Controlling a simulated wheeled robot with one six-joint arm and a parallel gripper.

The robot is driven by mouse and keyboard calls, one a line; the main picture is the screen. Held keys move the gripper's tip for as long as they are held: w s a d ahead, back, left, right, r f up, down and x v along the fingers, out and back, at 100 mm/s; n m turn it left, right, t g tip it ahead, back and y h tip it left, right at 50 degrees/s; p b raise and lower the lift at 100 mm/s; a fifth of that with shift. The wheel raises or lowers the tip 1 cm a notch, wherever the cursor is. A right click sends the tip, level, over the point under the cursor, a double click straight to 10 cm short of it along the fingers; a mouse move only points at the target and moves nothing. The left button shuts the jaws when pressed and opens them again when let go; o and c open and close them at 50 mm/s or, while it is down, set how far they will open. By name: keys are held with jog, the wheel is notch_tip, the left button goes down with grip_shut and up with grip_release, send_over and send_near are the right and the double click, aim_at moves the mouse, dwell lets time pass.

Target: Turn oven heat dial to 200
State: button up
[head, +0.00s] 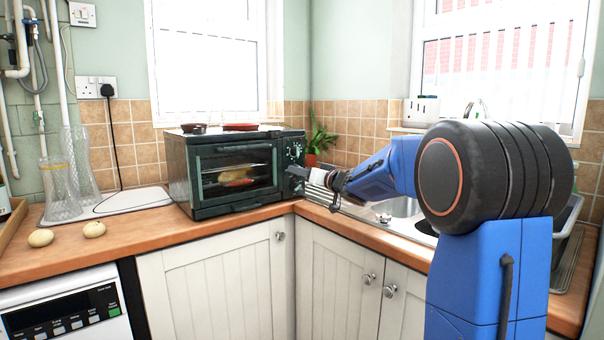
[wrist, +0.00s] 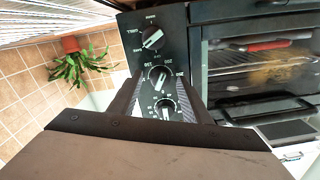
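The toaster oven (head: 230,170) stands on the corner worktop, its dial panel at its right side. The wrist view is upside down and shows three dials in a column: the middle dial (wrist: 158,77), which seems to be the heat dial with three-digit numbers, another dial (wrist: 153,38) above it in the picture, and a third (wrist: 166,108) below. My gripper (wrist: 161,74) is open, with one finger on each side of the middle dial; contact cannot be told. The exact number it points to is too small to read. In the head view my gripper (head: 322,187) is beside the panel, partly hiding it.
A potted plant (head: 318,142) stands behind the oven's right side. The sink (head: 400,207) lies to the right, beneath my arm. Dishes (head: 240,127) rest on the oven top. Glass vases (head: 70,175) and two round pale items (head: 94,229) are on the left worktop.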

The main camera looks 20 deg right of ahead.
jog(key=shift+s, duration=0.1)
jog(key=v, duration=1.7)
jog(key=shift+s+r, duration=0.1)
